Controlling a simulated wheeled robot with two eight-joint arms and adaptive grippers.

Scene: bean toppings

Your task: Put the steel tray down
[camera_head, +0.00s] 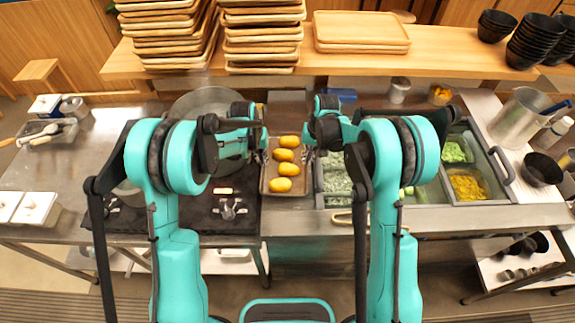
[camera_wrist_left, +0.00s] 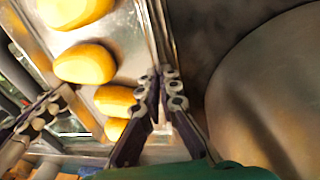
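The steel tray (camera_head: 268,174) is a narrow rectangle holding several yellow-brown oval buns (camera_head: 284,155) in a row. It lies between my two grippers, in the middle of the head view. My left gripper (camera_head: 262,150) is at its left long side; in the left wrist view its fingers (camera_wrist_left: 161,92) are close together with the tray's rim (camera_wrist_left: 157,35) between them. My right gripper (camera_head: 309,152) is at the opposite side, and its fingers also show at that rim in the left wrist view (camera_wrist_left: 48,106). Whether the tray touches the counter below cannot be told.
A large steel pot (camera_head: 205,102) stands on the black stove (camera_head: 190,205) left of the tray. Food bins (camera_head: 465,185) are set into the counter on the right. Stacked wooden trays (camera_head: 262,35) stand on the shelf behind. The counter's front edge (camera_head: 340,225) lies in front.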

